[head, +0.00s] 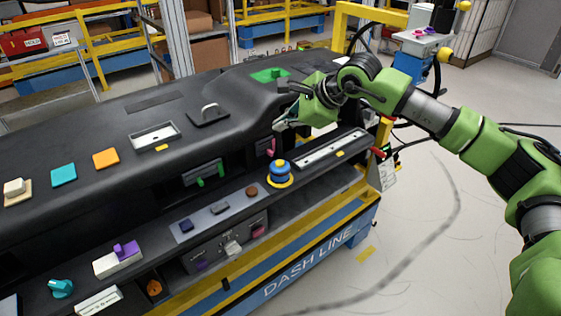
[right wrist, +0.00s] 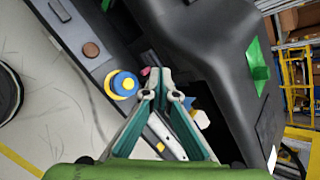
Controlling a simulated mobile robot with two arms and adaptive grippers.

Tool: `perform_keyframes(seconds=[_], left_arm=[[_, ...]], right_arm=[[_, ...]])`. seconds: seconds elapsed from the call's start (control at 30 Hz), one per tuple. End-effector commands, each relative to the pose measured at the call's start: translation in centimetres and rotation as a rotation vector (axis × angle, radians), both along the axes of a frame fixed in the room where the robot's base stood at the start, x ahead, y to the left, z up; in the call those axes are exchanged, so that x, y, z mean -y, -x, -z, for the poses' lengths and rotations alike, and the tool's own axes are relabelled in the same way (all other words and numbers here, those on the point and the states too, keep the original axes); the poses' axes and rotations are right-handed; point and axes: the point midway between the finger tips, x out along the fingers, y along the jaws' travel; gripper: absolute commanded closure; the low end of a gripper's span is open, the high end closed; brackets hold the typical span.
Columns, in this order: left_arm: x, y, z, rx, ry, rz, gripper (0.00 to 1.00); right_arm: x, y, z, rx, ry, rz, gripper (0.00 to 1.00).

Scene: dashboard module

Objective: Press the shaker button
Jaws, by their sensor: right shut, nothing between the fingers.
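No part is labelled as the shaker button, so I cannot tell for sure which one it is. A blue knob on a round yellow base (head: 279,173) stands on the front ledge of the black dashboard; it also shows in the right wrist view (right wrist: 124,84), left of my fingertips. A round brown button (head: 252,192) sits on a grey panel left of it and shows in the right wrist view (right wrist: 91,50). My right gripper (head: 280,126) is shut and empty, above and apart from the blue knob, near the dashboard's right part. My left gripper is out of view.
The black dashboard (head: 100,125) carries orange and teal squares, a white tray (head: 155,137) and a green piece (head: 269,75). A long white slotted strip (head: 325,148) lies right of the blue knob. The floor (head: 430,240) at the right is open.

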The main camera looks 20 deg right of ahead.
Motion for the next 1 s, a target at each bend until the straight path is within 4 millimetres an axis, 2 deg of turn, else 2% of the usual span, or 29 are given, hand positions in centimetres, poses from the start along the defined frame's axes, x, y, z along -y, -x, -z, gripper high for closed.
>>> perform_keyframes(seconds=[0.37, 0.8, 0.87, 1.0], left_arm=[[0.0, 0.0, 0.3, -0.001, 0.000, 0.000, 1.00], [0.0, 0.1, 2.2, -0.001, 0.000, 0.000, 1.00], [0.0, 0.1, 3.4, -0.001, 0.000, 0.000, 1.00], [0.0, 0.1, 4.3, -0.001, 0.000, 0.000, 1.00]], right_arm=[[-0.1, 0.0, 0.7, -0.002, -0.003, -0.001, 1.00], [-0.1, 0.1, 6.6, -0.003, -0.005, 0.000, 1.00], [-0.1, 0.0, 7.6, -0.001, -0.005, 0.000, 1.00], [-0.1, 0.0, 8.5, 0.000, -0.004, -0.001, 1.00]])
